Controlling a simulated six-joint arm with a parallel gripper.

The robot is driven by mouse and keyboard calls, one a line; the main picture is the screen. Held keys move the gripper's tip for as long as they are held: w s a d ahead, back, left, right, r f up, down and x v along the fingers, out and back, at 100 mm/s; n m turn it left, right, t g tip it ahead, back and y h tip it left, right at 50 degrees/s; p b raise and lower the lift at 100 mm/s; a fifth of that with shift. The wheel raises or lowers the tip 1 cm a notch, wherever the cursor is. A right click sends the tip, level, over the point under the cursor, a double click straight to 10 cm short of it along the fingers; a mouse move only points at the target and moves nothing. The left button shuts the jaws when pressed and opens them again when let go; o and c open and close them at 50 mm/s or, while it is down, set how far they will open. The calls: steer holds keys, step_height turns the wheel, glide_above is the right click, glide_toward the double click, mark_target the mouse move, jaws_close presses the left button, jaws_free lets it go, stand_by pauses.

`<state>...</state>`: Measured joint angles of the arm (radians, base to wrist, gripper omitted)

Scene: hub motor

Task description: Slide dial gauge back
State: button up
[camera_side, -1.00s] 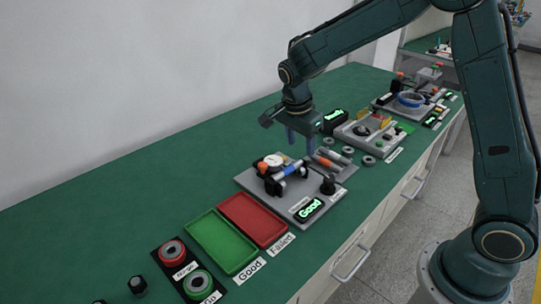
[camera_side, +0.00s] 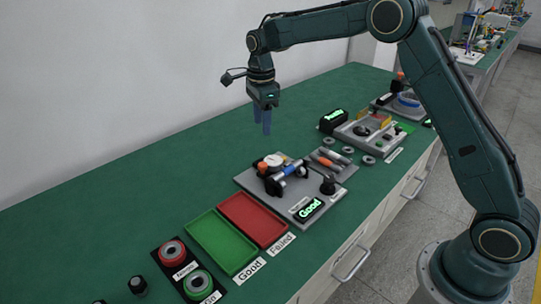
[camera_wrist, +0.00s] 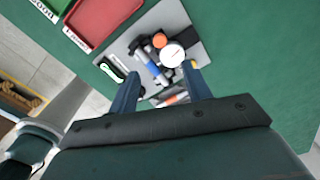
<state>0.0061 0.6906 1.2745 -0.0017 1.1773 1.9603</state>
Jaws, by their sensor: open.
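The dial gauge (camera_side: 273,160) has a round white face and an orange part beside it. It sits on a grey fixture plate (camera_side: 252,183) with a blue cylindrical part (camera_side: 291,168) at its front right. In the wrist view the gauge (camera_wrist: 173,55) lies ahead of the fingers, with the blue part (camera_wrist: 153,70) to its left. My gripper (camera_side: 263,130) is open and empty, in the air above and behind the gauge, touching nothing. In the wrist view its two blue fingers (camera_wrist: 162,82) are spread apart.
A green tray (camera_side: 222,243) and a red tray (camera_side: 253,219) stand left of the plate. Other stations and loose rings stand to the right. The green table behind the gauge is clear.

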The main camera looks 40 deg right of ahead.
mark_target(263, 164)
steer(key=shift+f, duration=0.1)
step_height(263, 164, down, 14)
steer(key=shift+r, duration=0.2)
stand_by(0.5)
jaws_close()
